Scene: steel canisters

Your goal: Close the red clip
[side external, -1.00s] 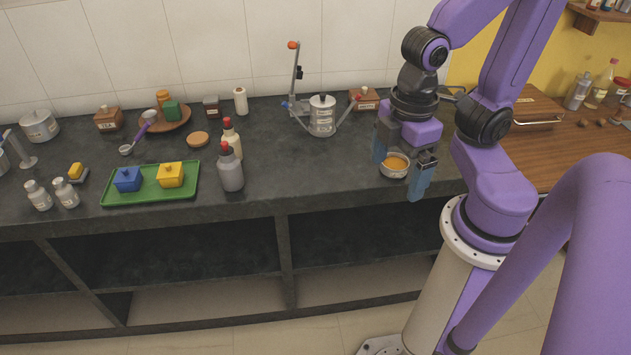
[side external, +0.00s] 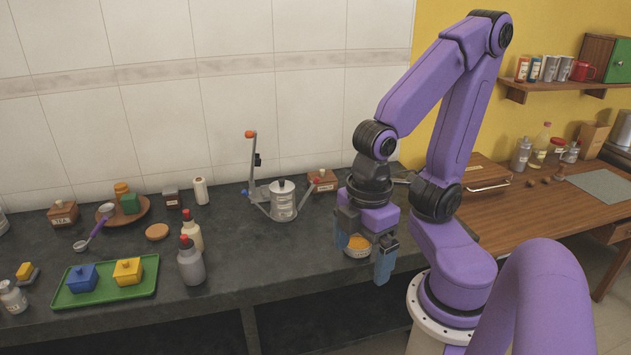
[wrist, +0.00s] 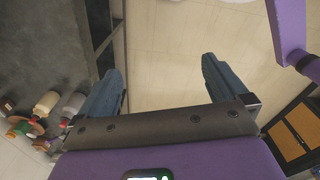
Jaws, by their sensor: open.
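A steel canister (side external: 283,204) stands upright at the back of the dark counter. A clip arm with a red tip (side external: 317,182) slants up and outward from its right side, swung away from the body. A taller upright arm with an orange tip (side external: 250,134) rises on its left, and a small blue tip (side external: 245,192) shows low at the left. My gripper (side external: 362,262) is open and empty, pointing down, to the right of the canister and nearer the camera. In the wrist view, bare floor shows between its fingers (wrist: 163,90); the canister is not visible there.
A small bowl with orange contents (side external: 357,247) appears behind my fingers. A wooden box (side external: 321,180) stands behind the red tip. The counter between bottles and bowl is clear.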

